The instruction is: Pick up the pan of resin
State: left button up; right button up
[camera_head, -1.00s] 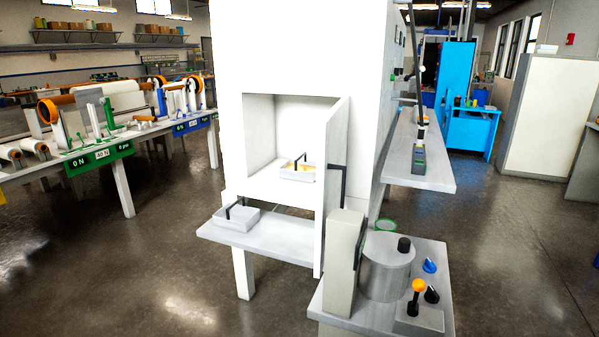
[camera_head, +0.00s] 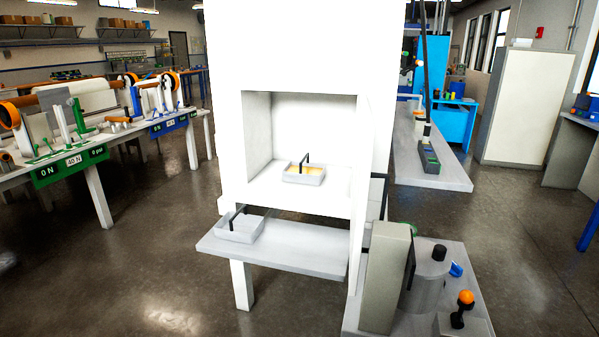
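The pan of resin (camera_head: 304,179) is a small grey pan with yellow-orange contents and a black handle arched over it. It sits inside the open white cabinet (camera_head: 230,140), on the floor of its recess, a little right of the middle. A similar grey pan (camera_head: 240,233) with a black handle stands on the left end of the shelf in front and below; no yellow shows in it. Neither of my grippers shows in the view.
The grey shelf (camera_head: 300,262) juts out below the recess and is bare right of its pan. The cabinet door (camera_head: 361,200) stands open on the right. A control box (camera_head: 384,280) and a grey cylinder (camera_head: 428,278) stand front right. A long bench (camera_head: 110,155) runs along the left.

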aim_at(301, 172)
jog(key=i+j+z, duration=0.1)
jog(key=j, duration=0.2)
jog(key=i+j+z, duration=0.1)
jog(key=j, duration=0.25)
jog(key=i+j+z, duration=0.1)
jog(key=i+j, duration=0.15)
jog(key=i+j+z, duration=0.1)
jog(key=j, duration=0.35)
jog(key=i+j+z, duration=0.1)
jog(key=j, duration=0.25)
jog(key=i+j+z, duration=0.2)
jog(key=i+j, duration=0.15)
jog(key=j, duration=0.3)
jog(key=i+j+z, duration=0.1)
jog(key=j, duration=0.25)
jog(key=i+j+z, duration=0.1)
jog(key=j, duration=0.25)
jog(key=i+j+z, duration=0.1)
jog(key=i+j, duration=0.15)
jog(key=j, duration=0.1)
